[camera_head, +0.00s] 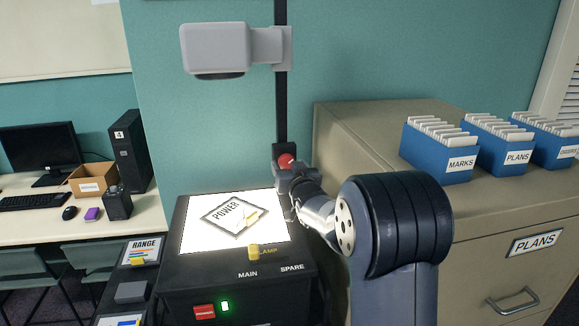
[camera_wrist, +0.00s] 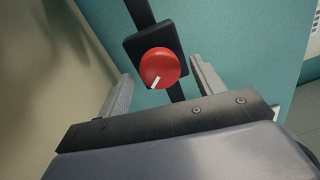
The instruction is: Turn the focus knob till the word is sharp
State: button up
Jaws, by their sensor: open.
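The red focus knob (camera_head: 286,160) sits on a dark block on the upright post behind the projector (camera_head: 172,245). In the wrist view the knob (camera_wrist: 160,67) shows a white pointer mark toward its lower left. My gripper (camera_wrist: 160,85) is open, with one finger on each side of the knob and visible gaps; I cannot tell whether the tips reach past its face. In the head view my gripper (camera_head: 295,183) is just below the knob. A card with the word POWER (camera_head: 228,212) lies tilted on the lit stage. No projected word shows in view.
The grey projector head (camera_head: 215,48) is on an arm above the stage. A beige cabinet (camera_head: 370,125) with blue file boxes (camera_head: 440,150) stands close on the right.

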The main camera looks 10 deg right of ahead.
jog(key=shift+c, duration=0.2)
jog(key=c, duration=0.9)
jog(key=shift+f+m+b, duration=0.15)
jog(key=shift+m+b, duration=0.15)
jog(key=shift+b, duration=0.25)
jog(key=shift+c, duration=0.2)
jog(key=shift+m+b, duration=0.85)
jog(key=shift+m, duration=0.15)
jog(key=shift+m+b, duration=0.7)
jog(key=shift+m, duration=0.8)
jog(key=o, duration=1)
jog(key=shift+s, duration=0.1)
